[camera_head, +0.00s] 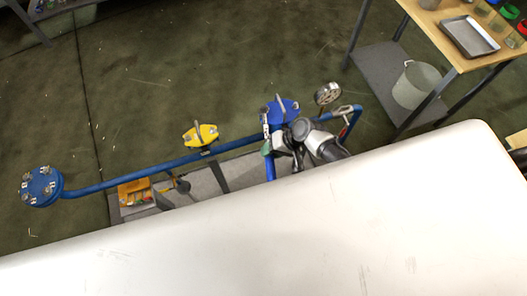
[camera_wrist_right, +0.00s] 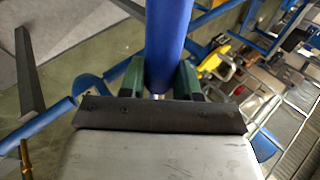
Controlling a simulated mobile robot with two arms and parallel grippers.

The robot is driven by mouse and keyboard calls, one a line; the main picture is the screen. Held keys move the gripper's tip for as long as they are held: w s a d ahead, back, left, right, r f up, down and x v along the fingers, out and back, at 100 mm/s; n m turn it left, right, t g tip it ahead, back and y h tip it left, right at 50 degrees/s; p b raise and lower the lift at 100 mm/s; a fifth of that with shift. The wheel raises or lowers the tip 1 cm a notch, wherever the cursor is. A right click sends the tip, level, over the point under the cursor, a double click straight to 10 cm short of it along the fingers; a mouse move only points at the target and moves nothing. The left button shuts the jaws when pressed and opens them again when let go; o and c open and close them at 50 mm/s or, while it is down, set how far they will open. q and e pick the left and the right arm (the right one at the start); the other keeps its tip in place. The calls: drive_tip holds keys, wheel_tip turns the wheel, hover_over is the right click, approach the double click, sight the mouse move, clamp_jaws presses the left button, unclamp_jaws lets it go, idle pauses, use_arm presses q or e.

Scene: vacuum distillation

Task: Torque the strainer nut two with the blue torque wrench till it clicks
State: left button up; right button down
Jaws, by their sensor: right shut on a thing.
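My right gripper (camera_head: 268,147) is by the blue pipework right of the middle in the head view. In the wrist view its green fingers (camera_wrist_right: 162,80) are shut around a smooth blue bar (camera_wrist_right: 168,35), which looks like the blue torque wrench's handle; its head is out of that view. In the head view a blue shaft (camera_head: 270,170) shows below the fingers. A round blue flange (camera_head: 41,187) with several nuts, possibly the strainer cover, is at the far left, well away from this gripper. I cannot tell which nut is number two. My left gripper is out of view.
A long blue pipe (camera_head: 130,176) carries a yellow-topped valve (camera_head: 200,134) and a blue-topped fitting (camera_head: 284,108). A gauge (camera_head: 327,93) stands beside my right arm. A yellow box (camera_head: 135,192) sits below the pipe. A wooden table (camera_head: 437,28) is at upper right. The floor beyond the pipe is clear.

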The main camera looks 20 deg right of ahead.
drive_tip(key=d+n+g+b, duration=0.4)
drive_tip(key=d+n+b, duration=0.2)
drive_tip(key=d, duration=0.2)
drive_tip(key=shift+w+d, duration=0.3)
drive_tip(key=shift+w, duration=0.1)
drive_tip(key=a+m+p, duration=0.1)
drive_tip(key=a+m+t+p, duration=0.1)
drive_tip(key=a+p, duration=0.1)
drive_tip(key=shift+s+t, duration=0.3)
drive_tip(key=shift+s, duration=0.05)
